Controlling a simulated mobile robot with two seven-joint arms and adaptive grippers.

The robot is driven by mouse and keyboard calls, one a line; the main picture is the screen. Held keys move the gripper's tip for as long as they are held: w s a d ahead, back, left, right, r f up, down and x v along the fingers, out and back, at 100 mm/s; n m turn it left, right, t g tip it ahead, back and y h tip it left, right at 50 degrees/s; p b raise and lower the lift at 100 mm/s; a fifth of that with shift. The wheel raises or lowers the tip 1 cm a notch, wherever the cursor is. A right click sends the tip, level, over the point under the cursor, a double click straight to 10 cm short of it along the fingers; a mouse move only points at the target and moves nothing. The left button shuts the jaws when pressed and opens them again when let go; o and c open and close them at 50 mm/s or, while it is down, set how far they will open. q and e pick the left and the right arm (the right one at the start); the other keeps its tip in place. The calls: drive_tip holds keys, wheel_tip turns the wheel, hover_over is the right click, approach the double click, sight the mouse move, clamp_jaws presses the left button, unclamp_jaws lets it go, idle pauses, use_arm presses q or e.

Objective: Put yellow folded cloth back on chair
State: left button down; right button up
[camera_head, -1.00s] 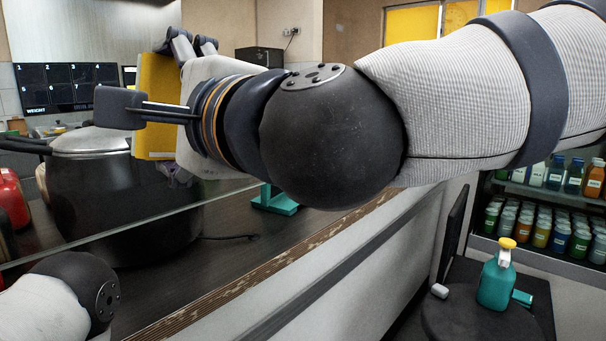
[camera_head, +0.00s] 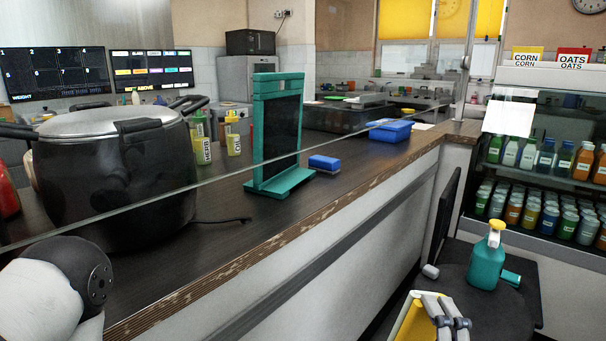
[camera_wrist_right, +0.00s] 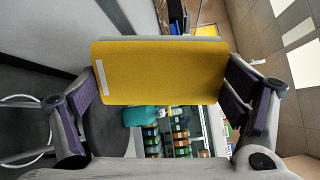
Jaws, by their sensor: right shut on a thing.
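The yellow folded cloth (camera_wrist_right: 160,72) is a flat slab clamped between both fingers of my right gripper (camera_wrist_right: 165,84). In the head view the cloth (camera_head: 416,321) and the fingers of that gripper (camera_head: 440,315) show at the bottom edge, in front of the chair. The black chair (camera_head: 455,282) stands at the lower right, with a dark upright back (camera_head: 446,222). A teal spray bottle (camera_head: 487,262) with a yellow top stands on its seat. The cloth looks apart from the seat, but its height above it is unclear. My left gripper is out of view; only part of that arm shows lower left.
A small white item (camera_head: 430,271) and a teal item (camera_head: 511,278) lie beside the spray bottle. The counter (camera_head: 330,195) with a glass screen runs along the left. A bottle shelf (camera_head: 545,190) stands behind the chair. A large black pot (camera_head: 115,185) is on the counter.

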drive_tip(key=n, duration=0.3)
drive_tip(key=shift+w+a+r, duration=0.1)
drive_tip(key=n, duration=0.6)
